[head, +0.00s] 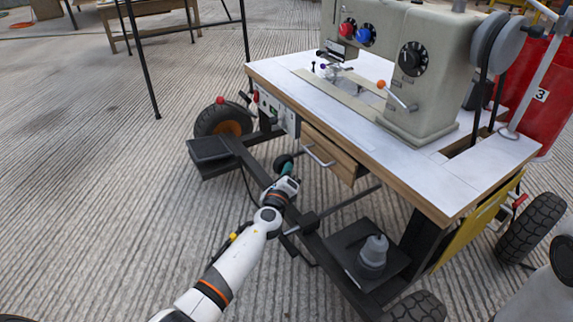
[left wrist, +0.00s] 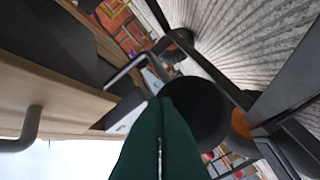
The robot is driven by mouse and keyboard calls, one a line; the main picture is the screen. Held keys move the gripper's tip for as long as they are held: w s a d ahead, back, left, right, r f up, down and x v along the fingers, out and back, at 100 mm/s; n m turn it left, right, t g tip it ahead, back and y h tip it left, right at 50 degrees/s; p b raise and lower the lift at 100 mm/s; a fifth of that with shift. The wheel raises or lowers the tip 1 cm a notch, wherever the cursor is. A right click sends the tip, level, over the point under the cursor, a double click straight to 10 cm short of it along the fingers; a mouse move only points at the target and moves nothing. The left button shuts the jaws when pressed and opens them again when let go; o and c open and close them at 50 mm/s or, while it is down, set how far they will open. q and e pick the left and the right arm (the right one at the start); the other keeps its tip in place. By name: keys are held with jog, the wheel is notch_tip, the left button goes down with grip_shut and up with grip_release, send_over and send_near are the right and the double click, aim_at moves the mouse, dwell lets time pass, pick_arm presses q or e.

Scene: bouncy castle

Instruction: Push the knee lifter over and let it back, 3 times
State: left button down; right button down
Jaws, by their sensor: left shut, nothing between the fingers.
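The sewing machine (head: 430,70) stands on a white-topped wheeled table (head: 345,110). The knee lifter's round black pad (head: 282,161) hangs below the table's front edge, left of the drawer. My left gripper (head: 287,169), with green fingers, is shut and empty and reaches up to this pad from the front. In the left wrist view the green fingertips (left wrist: 161,102) overlap the edge of the black pad (left wrist: 200,112); I cannot tell whether they touch it. The lifter's arm behind the pad is mostly hidden. My right gripper is not in view.
A wooden drawer with a metal handle (head: 318,154) is close to the right of my left gripper. A dark frame bar runs below it. A red bin (head: 535,85) is at the right.

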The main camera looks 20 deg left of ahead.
aim_at(278, 167)
pick_arm(q)
jog(key=shift+w+a+b, duration=0.5)
jog(key=shift+w+a, duration=0.2)
jog(key=shift+a, duration=0.2)
jog(key=shift+w+a+b, duration=0.45)
jog(key=shift+w+a, duration=0.2)
jog(key=shift+a, duration=0.2)
dwell(1.8)
jog(key=shift+d, duration=0.1)
jog(key=shift+s+d+r+p, duration=0.1)
jog(key=shift+s+d+p, duration=0.4)
jog(key=shift+s+d, duration=0.55)
jog(key=shift+s+d+p, duration=0.5)
jog(key=shift+s+d, duration=0.3)
jog(key=shift+d, duration=0.4)
